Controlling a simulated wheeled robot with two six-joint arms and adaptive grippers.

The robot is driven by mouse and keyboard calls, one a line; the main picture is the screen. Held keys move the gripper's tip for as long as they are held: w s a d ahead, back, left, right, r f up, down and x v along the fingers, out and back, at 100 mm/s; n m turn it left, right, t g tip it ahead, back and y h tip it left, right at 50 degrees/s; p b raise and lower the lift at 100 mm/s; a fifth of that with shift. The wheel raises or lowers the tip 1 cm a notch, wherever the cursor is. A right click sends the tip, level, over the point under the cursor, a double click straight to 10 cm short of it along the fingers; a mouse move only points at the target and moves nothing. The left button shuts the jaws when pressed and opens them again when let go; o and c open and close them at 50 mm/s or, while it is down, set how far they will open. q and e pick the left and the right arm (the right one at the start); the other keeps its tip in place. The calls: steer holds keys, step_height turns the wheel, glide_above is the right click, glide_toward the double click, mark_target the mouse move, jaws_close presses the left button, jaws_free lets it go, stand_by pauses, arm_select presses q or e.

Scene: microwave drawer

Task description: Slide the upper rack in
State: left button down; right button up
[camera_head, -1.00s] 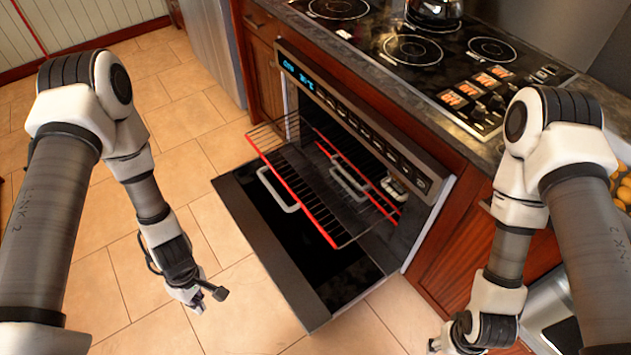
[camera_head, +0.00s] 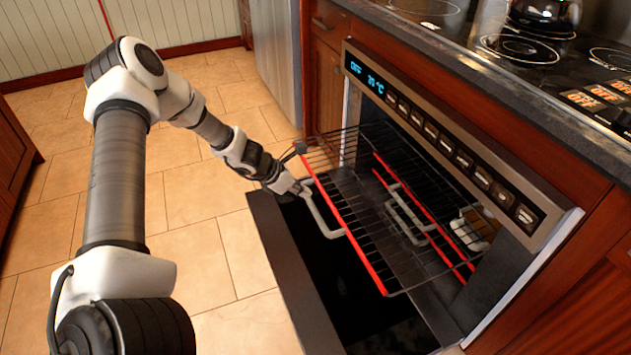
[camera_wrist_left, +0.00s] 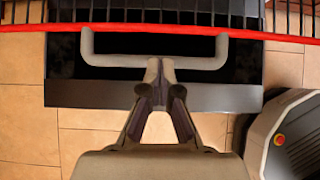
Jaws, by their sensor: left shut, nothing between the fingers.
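The upper rack (camera_head: 345,170) is a dark wire shelf with a red front bar. It sticks out of the oven over the lowered door. A grey U-shaped handle (camera_head: 322,212) hangs at its front. My left gripper (camera_head: 299,189) is at the front of the rack, by this handle. In the left wrist view, the shut, empty fingertips (camera_wrist_left: 160,68) are at the middle of the handle's crossbar (camera_wrist_left: 110,61), below the red bar (camera_wrist_left: 150,29). I cannot tell whether they touch it. My right gripper is out of view.
The oven door (camera_head: 285,270) is folded down below the rack. A lower rack with its own red bar and grey handle (camera_head: 408,222) sits further in. The stove top (camera_head: 480,25) is above. Tiled floor (camera_head: 215,255) is clear at left.

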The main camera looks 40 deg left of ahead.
arm_select(q)
steer(key=b+x, duration=0.4)
steer(key=x, duration=0.5)
steer(key=shift+b, duration=0.35)
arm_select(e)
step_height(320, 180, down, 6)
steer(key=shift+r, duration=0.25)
arm_select(q)
steer(key=shift+s, duration=0.1)
